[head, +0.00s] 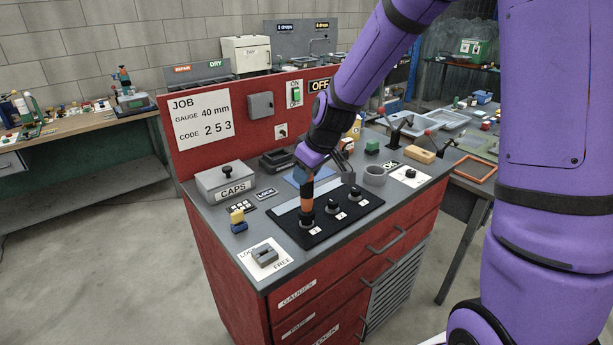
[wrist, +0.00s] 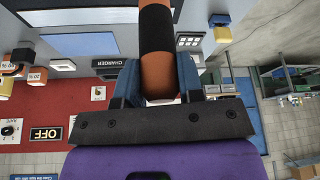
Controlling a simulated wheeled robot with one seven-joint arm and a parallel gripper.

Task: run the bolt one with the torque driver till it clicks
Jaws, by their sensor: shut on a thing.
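My gripper (head: 304,176) is shut on the torque driver (head: 306,205), an orange and black stick held upright over the bench. In the wrist view, the blue fingers of my gripper (wrist: 160,88) press on both sides of the driver (wrist: 156,42). The driver's lower end is at bolt one, at the near left end of the black plate (head: 326,229). The driver hides bolt one, and I cannot tell how firmly it is seated. Bolt two (head: 330,209) and bolt three (head: 355,193) stand in a row behind it to the right.
A CAPS box (head: 225,181) stands at the back left. A LOCK/FREE switch (head: 265,255) is on the near left corner, with a yellow and blue block (head: 238,220) behind it. The red back panel (head: 200,140) rises behind.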

